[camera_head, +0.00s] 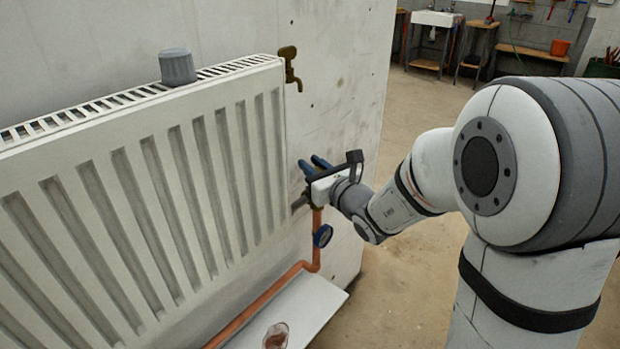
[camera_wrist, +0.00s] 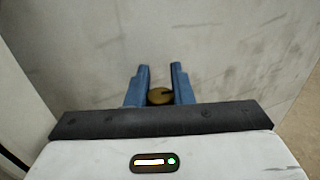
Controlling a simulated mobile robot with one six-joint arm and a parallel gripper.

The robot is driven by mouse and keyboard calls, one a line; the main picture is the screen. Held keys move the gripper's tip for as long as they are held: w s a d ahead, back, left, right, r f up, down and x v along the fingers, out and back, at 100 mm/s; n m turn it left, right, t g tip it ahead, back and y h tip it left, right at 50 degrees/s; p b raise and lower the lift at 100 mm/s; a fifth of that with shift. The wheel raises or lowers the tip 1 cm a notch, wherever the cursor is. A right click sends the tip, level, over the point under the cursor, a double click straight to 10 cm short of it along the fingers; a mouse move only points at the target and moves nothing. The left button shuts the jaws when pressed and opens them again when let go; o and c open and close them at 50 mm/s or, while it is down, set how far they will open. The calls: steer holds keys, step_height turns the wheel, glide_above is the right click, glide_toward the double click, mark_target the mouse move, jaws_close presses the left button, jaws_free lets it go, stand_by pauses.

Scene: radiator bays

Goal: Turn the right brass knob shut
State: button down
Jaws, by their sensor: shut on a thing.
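The brass knob (camera_wrist: 160,96) shows in the wrist view as a round, dull gold shape with a dark mark on its right side. It sits between the two blue fingers of my gripper (camera_wrist: 160,84), which are shut on it from left and right. In the head view my gripper (camera_head: 312,165) is at the lower right end of the white radiator (camera_head: 140,190), by the wall. There the knob is mostly hidden behind my gripper.
A copper pipe (camera_head: 317,222) with a blue-rimmed gauge (camera_head: 322,236) runs down just below my gripper. A grey cup-shaped thing (camera_head: 177,67) stands on the radiator. A white ledge (camera_head: 310,300) lies below. Floor to the right is clear.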

mark_target(320, 170)
steer(key=shift+d+f+m+t+h+b, duration=0.15)
steer(key=shift+f+m+t+h+b, duration=0.4)
steer(key=shift+b, duration=2.1)
steer(key=shift+w+r+m+h+b, duration=0.1)
steer(key=shift+r+m+h+b, duration=0.55)
steer(key=shift+b, duration=1.1)
steer(key=shift+f, duration=0.15)
steer(key=c, duration=1.3)
jaws_free()
steer(key=p+v, duration=0.1)
steer(key=v, duration=0.5)
steer(key=shift+s+d, duration=0.15)
steer(key=shift+s, duration=0.25)
steer(key=shift+s+d+p, duration=0.15)
steer(key=shift+s+p, duration=0.15)
steer(key=shift+s, duration=0.2)
